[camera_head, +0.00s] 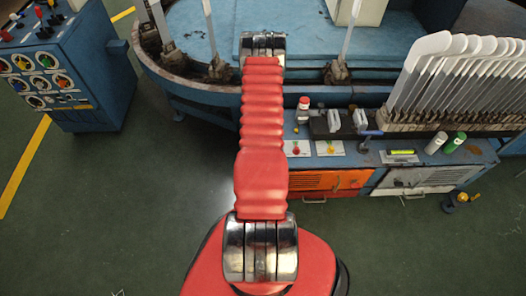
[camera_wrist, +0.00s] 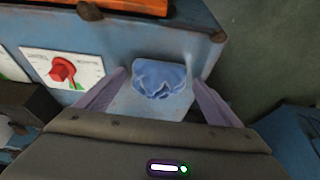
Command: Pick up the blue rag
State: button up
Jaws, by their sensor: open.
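The blue rag (camera_wrist: 160,80) shows in the wrist view as a crumpled light-blue cloth on a blue-grey metal surface. My gripper (camera_wrist: 160,88) is open, with its two purple-grey fingers apart on either side of the rag. I cannot tell how far above the rag the fingers are. In the head view my red arm stretches forward to the machine, and its far end covers the place around my gripper. The rag and the gripper fingers are not visible there.
In the wrist view a red rotary switch (camera_wrist: 63,70) is left of the rag, with an orange panel (camera_wrist: 130,5) above. Green floor (camera_head: 400,250) lies clear.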

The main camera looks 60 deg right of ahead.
dwell(0.4)
jog(key=c, duration=1.2)
jog(key=shift+r, duration=0.1)
jog(key=shift+r, duration=4.9)
